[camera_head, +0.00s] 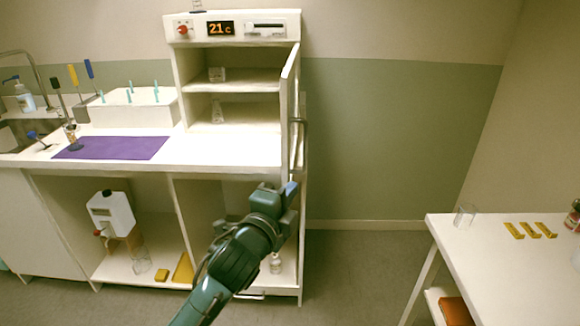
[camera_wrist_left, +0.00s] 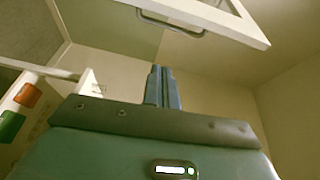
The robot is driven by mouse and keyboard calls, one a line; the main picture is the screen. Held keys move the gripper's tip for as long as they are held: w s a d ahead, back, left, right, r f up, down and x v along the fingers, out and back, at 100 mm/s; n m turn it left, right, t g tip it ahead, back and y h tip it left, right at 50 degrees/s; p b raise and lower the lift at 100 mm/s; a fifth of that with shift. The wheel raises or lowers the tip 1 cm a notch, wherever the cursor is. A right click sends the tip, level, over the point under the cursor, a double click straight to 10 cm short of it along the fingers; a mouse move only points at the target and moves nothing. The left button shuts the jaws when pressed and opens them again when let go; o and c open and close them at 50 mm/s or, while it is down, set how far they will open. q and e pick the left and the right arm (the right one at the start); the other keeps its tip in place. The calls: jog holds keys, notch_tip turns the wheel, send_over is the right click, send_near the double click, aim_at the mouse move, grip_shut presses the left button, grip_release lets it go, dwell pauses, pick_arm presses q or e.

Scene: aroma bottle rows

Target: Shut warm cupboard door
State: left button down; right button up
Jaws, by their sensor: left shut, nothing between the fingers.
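The warm cupboard (camera_head: 240,90) is a white box on the counter with a panel reading 21 C. Its door (camera_head: 289,95) stands open, hinged at the right side and seen nearly edge-on, with a grey handle (camera_head: 303,140) on its right face. My left gripper (camera_head: 290,190) is below the door, at about the counter's right end. In the left wrist view my gripper's fingers (camera_wrist_left: 162,86) are together with nothing between them. The door's frame (camera_wrist_left: 235,25) and its handle (camera_wrist_left: 170,22) show above them, apart from the fingertips. My right gripper is not in view.
Two shelves inside the cupboard hold small glass items (camera_head: 217,113). A purple mat (camera_head: 110,148) and a white rack (camera_head: 130,105) are on the counter (camera_head: 215,150) to the left. A white table (camera_head: 500,250) stands at the right. Floor and wall between are clear.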

pick_arm(q)
jog(key=w+r+p, duration=0.1)
jog(key=w+p, duration=0.1)
jog(key=w, duration=0.8)
jog(key=shift+m, duration=0.3)
jog(key=shift+w+a, duration=0.1)
